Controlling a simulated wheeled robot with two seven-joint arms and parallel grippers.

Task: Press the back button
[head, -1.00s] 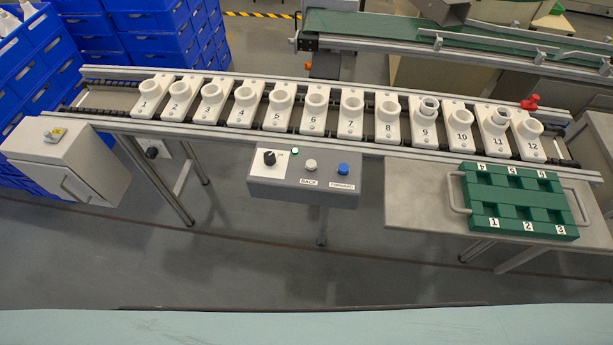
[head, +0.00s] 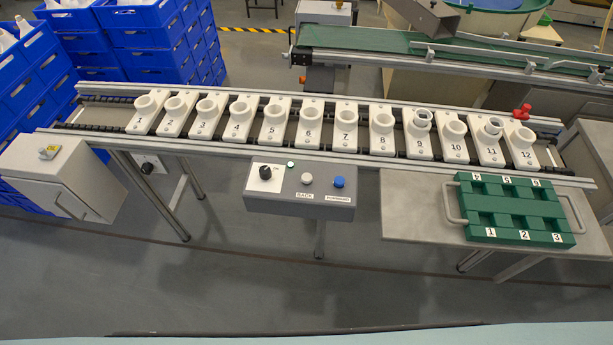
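The grey control box (head: 298,204) hangs on the front of the conveyor, near the middle of the head view. The white back button (head: 307,179) is on its sloped top face, above a label reading BACK (head: 304,195). To its right is the blue forward button (head: 338,182), above its own label. Nothing covers the back button. Neither of my grippers shows in the head view.
The conveyor (head: 200,144) carries a row of white numbered sockets. A green tray (head: 512,239) with handles sits on a side table (head: 410,212) at the right. A grey cabinet (head: 62,172) stands at the left. Blue crates (head: 150,45) are stacked behind. The floor in front is clear.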

